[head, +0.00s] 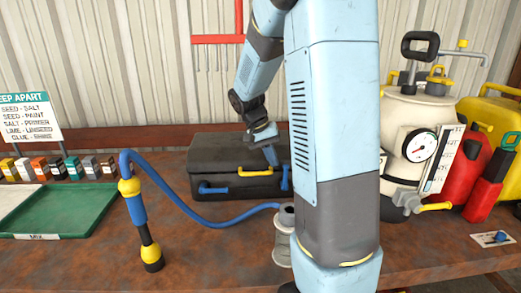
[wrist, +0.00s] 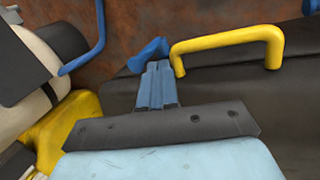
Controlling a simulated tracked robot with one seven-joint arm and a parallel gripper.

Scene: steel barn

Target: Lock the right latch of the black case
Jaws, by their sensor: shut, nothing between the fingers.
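The black case (head: 225,155) lies shut on the bench, behind and left of my arm column. Its yellow handle (head: 255,172) is at the middle of the front; it also shows large in the wrist view (wrist: 230,40). The left latch (head: 213,189) is a blue lever lying sideways. The right latch (head: 285,178) is blue, looks upright, and is partly hidden by my arm. My gripper (head: 272,158) is shut and empty, pointing down by the right latch. In the wrist view, the latch (wrist: 152,49) shows just beyond my fingertips (wrist: 157,70); I cannot tell whether they touch.
A cream sprayer tank (head: 405,125) with a gauge, a red can and a yellow can stand at the right. A blue hose (head: 180,213) and wand cross the bench in front of the case. A green tray (head: 70,215) and small pots are at the left.

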